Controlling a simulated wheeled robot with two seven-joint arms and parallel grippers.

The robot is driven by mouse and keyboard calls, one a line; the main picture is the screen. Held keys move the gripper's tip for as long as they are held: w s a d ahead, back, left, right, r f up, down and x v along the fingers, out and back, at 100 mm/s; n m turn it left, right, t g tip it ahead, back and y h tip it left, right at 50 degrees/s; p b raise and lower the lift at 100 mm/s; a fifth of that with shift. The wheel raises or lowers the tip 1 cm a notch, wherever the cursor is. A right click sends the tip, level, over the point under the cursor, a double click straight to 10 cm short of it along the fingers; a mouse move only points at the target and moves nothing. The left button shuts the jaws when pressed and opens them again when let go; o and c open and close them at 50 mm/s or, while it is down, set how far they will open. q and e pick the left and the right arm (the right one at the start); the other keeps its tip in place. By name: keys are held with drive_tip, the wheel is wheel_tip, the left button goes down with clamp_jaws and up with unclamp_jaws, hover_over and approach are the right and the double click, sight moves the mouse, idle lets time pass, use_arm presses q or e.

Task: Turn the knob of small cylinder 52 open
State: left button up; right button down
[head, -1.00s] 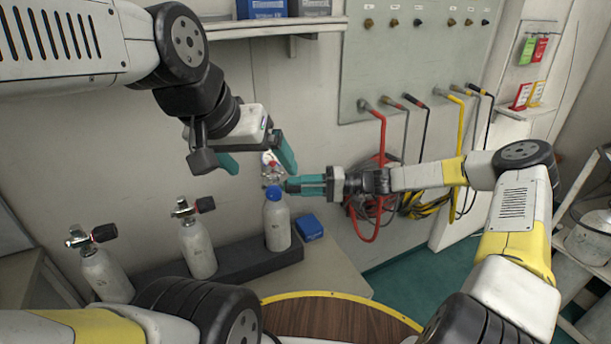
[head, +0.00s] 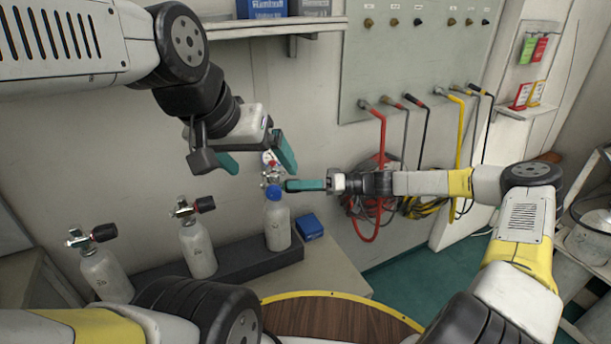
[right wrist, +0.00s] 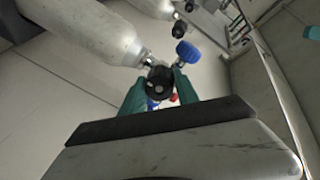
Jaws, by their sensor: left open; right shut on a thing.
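Three pale small cylinders stand in a row in the head view: left (head: 107,275), middle (head: 198,250) and right (head: 277,226). Their numbers are too small to read. The right one has a blue part (head: 273,193) at its neck and metal fittings above. My right gripper (head: 290,185) reaches its valve from the right. In the right wrist view its teal fingers (right wrist: 160,90) are shut on a round black knob (right wrist: 159,80) at the end of a cylinder (right wrist: 90,38). My left gripper (head: 257,158) is open and empty, above and left of that valve.
A dark rack (head: 245,260) lies along the cylinders' feet, with a blue box (head: 309,227) to the right. Red, black and yellow hoses (head: 382,190) hang from a wall panel (head: 410,55). A shelf (head: 275,27) is above the left gripper.

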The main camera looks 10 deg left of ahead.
drive_tip(key=c, duration=0.9)
unclamp_jaws()
drive_tip(key=shift+d, duration=0.1)
drive_tip(key=d, duration=0.7)
drive_tip(key=shift+w+d+r, duration=0.2)
drive_tip(key=shift+w+d, duration=0.1)
drive_tip(key=shift+w, duration=0.15)
